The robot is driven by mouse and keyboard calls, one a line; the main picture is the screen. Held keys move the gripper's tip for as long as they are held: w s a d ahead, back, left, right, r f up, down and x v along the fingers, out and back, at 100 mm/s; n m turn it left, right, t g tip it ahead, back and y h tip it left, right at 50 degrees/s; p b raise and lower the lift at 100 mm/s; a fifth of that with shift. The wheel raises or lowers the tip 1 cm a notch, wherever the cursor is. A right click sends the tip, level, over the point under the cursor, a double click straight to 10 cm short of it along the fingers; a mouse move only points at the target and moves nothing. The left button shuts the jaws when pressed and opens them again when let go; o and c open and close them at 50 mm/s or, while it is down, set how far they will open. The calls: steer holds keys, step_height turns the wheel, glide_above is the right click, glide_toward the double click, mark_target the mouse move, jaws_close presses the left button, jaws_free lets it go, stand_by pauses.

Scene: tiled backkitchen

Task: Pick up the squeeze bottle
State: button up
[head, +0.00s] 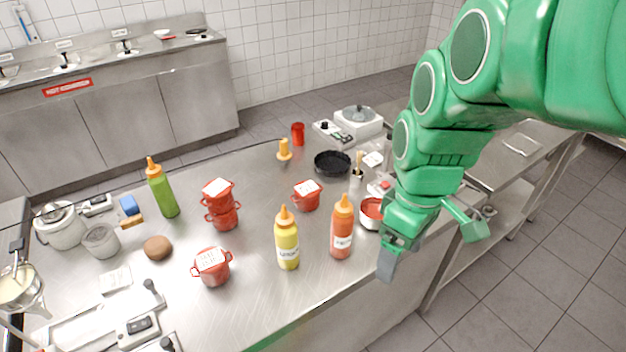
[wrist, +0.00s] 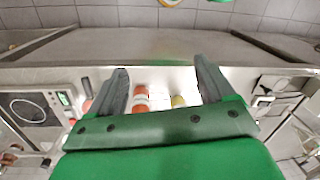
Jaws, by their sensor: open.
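Three squeeze bottles with orange caps stand upright on the steel counter in the head view: a yellow bottle (head: 288,243), an orange-red bottle (head: 341,236) to its right, and a green bottle (head: 163,195) at the back left. My gripper (head: 430,250) is open and empty, to the right of the orange-red bottle, past the counter's front edge. It touches none of the bottles. In the wrist view, my gripper (wrist: 160,75) has its fingers spread wide with nothing gripped.
Stacked red pots (head: 222,208), a red pot (head: 212,268) at the front and another red pot (head: 306,195) stand around the bottles. A black pan (head: 332,163) lies behind. A brown bun-like item (head: 157,248) is left. Bare steel (head: 255,285) lies before the yellow bottle.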

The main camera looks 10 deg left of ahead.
steer(key=w+a+n, duration=0.6)
steer(key=a+n, duration=0.1)
steer(key=a, duration=0.2)
steer(key=n, duration=0.8)
glide_above(286, 216)
steer(key=w+d, duration=0.1)
steer(key=w, duration=0.1)
steer(key=shift+s+f+y, duration=0.15)
steer(key=shift+f+y, duration=0.15)
steer(key=shift+y, duration=0.1)
steer(key=shift+s+f, duration=0.2)
steer(key=shift+f, duration=0.85)
steer(key=shift+s+a+f, duration=0.15)
steer(key=shift+a+f, duration=0.1)
steer(key=shift+f, duration=0.65)
steer(key=shift+s+a+f, duration=0.1)
steer(key=shift+a+f, duration=0.15)
steer(key=shift+f, duration=0.7)
steer(key=shift+s+a+f, duration=0.15)
steer(key=shift+a+f, duration=0.1)
steer(key=shift+f, duration=0.65)
steer(key=shift+c, duration=0.2)
jaws_close()
steer(key=shift+r, duration=0.1)
